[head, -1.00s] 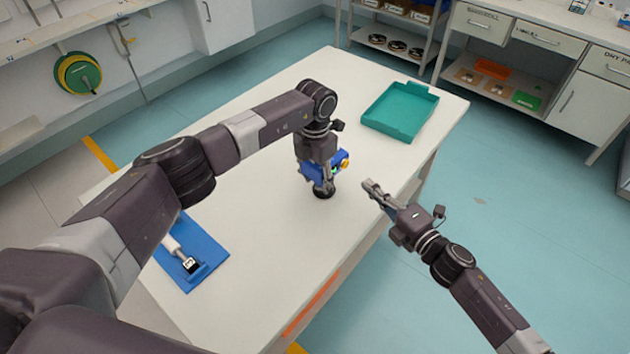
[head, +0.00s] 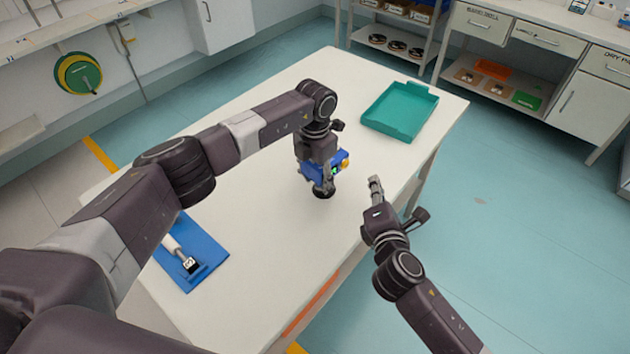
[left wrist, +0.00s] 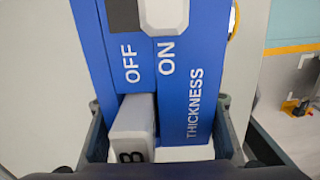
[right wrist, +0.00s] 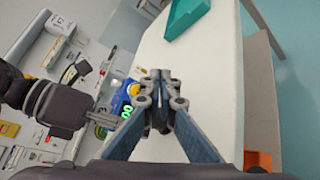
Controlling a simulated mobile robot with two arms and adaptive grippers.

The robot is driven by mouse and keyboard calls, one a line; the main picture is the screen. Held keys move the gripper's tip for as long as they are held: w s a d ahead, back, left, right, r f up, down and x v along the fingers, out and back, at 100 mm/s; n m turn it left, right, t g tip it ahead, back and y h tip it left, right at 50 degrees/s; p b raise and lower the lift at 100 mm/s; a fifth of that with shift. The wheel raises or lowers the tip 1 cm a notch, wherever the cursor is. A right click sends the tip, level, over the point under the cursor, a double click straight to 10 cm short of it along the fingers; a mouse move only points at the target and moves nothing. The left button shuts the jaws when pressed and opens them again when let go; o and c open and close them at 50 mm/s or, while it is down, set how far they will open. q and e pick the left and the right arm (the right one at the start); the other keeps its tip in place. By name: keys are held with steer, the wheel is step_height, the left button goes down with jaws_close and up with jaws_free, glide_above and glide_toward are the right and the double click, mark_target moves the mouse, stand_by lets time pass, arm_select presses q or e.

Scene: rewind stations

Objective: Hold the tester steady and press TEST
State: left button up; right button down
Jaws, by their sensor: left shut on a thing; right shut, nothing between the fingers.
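The blue tester (head: 311,174) stands on the table on a round black foot (head: 323,194). My left gripper (head: 327,184) is shut on it from above. A yellow button (head: 345,163) and a lit green display (head: 335,171) show on its right side. In the left wrist view, the tester's blue casing (left wrist: 182,85) fills the space between the fingers, lettered OFF, ON and THICKNESS. My right gripper (head: 375,181) is shut and empty, to the right of the tester and apart from it. In the right wrist view, the tester (right wrist: 117,103) lies just left of my shut fingertips (right wrist: 160,76).
A teal tray (head: 400,112) sits at the table's far right corner. A blue holder (head: 205,270) with a white-handled tool (head: 179,252) lies at the near left. The white table (head: 270,280) is otherwise mostly clear.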

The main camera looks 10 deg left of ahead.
steer(key=w+a, duration=0.3)
steer(key=a, duration=0.3)
steer(key=shift+w, duration=0.35)
steer(key=shift+a, duration=0.1)
stand_by(1.0)
arm_select(q)
steer(key=shift+d, duration=0.1)
arm_select(e)
steer(key=shift+w+a+r, duration=0.1)
steer(key=shift+w+a, duration=0.15)
steer(key=shift+a, duration=0.1)
arm_select(q)
steer(key=shift+d, duration=0.1)
arm_select(e)
steer(key=shift+s+d, duration=0.1)
steer(key=shift+s, duration=0.05)
arm_select(q)
steer(key=shift+c, duration=0.2)
arm_select(e)
steer(key=shift+s+d, duration=0.15)
steer(key=shift+s, duration=0.05)
steer(key=s+d, duration=0.3)
steer(key=d, duration=0.2)
steer(key=shift+d, duration=0.2)
